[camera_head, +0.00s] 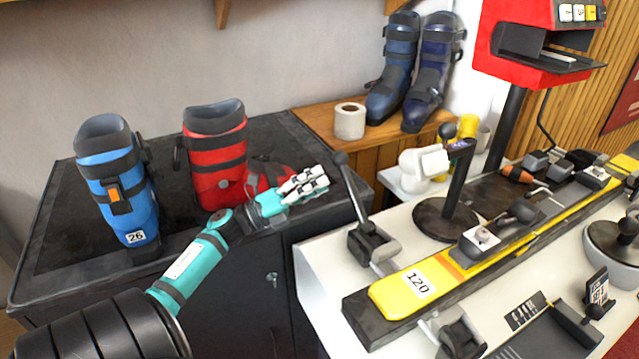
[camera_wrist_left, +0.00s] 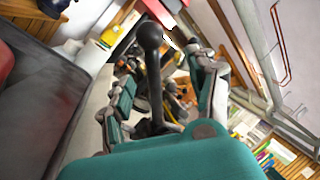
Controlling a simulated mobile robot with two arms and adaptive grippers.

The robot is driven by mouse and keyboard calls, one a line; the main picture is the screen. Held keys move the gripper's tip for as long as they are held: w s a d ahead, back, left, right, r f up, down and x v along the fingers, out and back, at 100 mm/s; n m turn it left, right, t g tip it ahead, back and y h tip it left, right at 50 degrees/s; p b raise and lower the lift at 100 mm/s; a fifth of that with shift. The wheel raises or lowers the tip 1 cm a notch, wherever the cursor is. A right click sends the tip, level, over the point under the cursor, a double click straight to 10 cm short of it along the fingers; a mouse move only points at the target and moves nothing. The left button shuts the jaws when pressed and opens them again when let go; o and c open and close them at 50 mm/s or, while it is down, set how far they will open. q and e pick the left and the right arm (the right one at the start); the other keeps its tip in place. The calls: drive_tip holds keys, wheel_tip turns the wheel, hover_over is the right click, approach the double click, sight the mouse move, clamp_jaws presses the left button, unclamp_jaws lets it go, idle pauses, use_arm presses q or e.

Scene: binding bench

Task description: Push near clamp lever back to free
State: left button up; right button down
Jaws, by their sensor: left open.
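The clamp lever (camera_head: 354,191) beside my left gripper is a dark rod with a round black knob, standing up and leaning a little to the left from its clamp base (camera_head: 374,248) at the bench's left edge. My left gripper (camera_head: 322,181) is open and empty, just left of the lever's upper part. In the left wrist view the lever (camera_wrist_left: 154,85) with its knob stands in the gap between the spread fingers of the gripper (camera_wrist_left: 165,68). I cannot tell whether a finger touches it. My right gripper is not in view.
A yellow ski (camera_head: 450,276) numbered 120 lies along the bench, right of the clamp. A blue boot (camera_head: 118,185) and a red boot (camera_head: 215,150) stand on the dark counter. A white roll (camera_head: 350,120) and a black-based stand (camera_head: 445,220) are behind.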

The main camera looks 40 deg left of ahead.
use_arm(q)
drive_tip(key=shift+r, duration=0.35)
drive_tip(key=shift+c, duration=1)
drive_tip(key=r+n+t+y+p, duration=0.1)
drive_tip(key=r+n+y, duration=0.2)
drive_tip(key=a+r+n+t+y+p, duration=0.1)
drive_tip(key=r+n+y+p, duration=0.1)
drive_tip(key=r+n+y, duration=0.1)
drive_tip(key=r+n+t+y+p, duration=0.1)
drive_tip(key=r+n+y+p, duration=0.1)
drive_tip(key=r+n+y, duration=0.2)
drive_tip(key=shift+s+a+n+y, duration=0.15)
drive_tip(key=shift+a+n+y, duration=0.2)
drive_tip(key=shift+n, duration=0.35)
clamp_jaws()
drive_tip(key=s+d+n+g+h+p, duration=0.1)
drive_tip(key=s+d+n+g+p, duration=0.15)
drive_tip(key=d, duration=0.25)
drive_tip(key=s+d+n+g+p, duration=0.2)
drive_tip(key=d+n+g, duration=0.1)
drive_tip(key=d+g, duration=0.15)
drive_tip(key=p, duration=0.3)
hover_over(348, 185)
drive_tip(key=f, duration=0.4)
drive_tip(key=shift+d+f, duration=0.25)
drive_tip(key=shift+f, duration=0.05)
drive_tip(key=shift+a+f, duration=0.2)
drive_tip(key=shift+a, duration=0.2)
drive_tip(key=shift+t, duration=0.3)
drive_tip(key=shift+d, duration=0.1)
